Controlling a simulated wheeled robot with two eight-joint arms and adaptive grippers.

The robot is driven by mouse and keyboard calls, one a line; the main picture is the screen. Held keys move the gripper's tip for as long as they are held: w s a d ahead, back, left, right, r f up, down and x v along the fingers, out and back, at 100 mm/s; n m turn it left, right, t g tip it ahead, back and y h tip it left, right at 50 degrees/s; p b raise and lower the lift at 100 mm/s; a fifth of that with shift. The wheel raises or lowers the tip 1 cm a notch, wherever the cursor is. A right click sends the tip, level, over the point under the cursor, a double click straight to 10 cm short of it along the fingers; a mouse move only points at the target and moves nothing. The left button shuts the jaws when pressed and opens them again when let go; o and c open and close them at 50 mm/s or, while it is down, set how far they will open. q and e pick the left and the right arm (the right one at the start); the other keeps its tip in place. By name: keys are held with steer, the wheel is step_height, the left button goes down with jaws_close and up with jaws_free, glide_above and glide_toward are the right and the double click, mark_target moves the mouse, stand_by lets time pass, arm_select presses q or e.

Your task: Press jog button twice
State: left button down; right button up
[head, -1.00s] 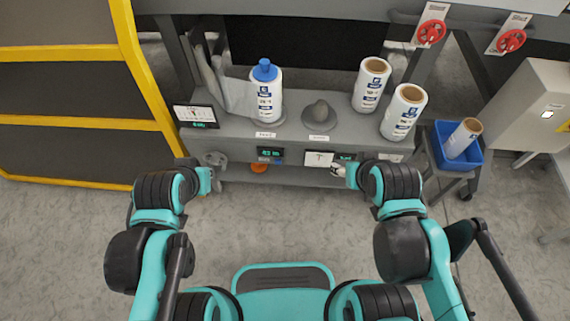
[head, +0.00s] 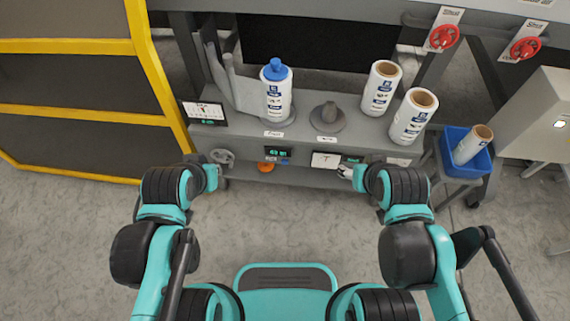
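The front edge of the grey machine shelf (head: 235,133) carries a small panel with a green readout (head: 277,153) and an orange knob (head: 265,167) just below it. A second green readout (head: 352,160) sits beside a white label (head: 325,160) further right. No control is legible as the jog button; it is too small to tell or hidden. My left gripper (head: 221,166) is at the shelf front, left of the orange knob, by a grey handwheel. My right gripper (head: 346,172) is just below the right readout. The fingers of both are too small to read.
On the shelf stand a roll with a blue cap (head: 277,95), a grey spindle (head: 328,117) and two white film rolls (head: 380,88) (head: 412,116). A blue bin (head: 466,152) is at right. A yellow-framed guard (head: 85,92) is at left. The floor before the shelf is clear.

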stand_by(0.9)
jaws_close()
stand_by(1.2)
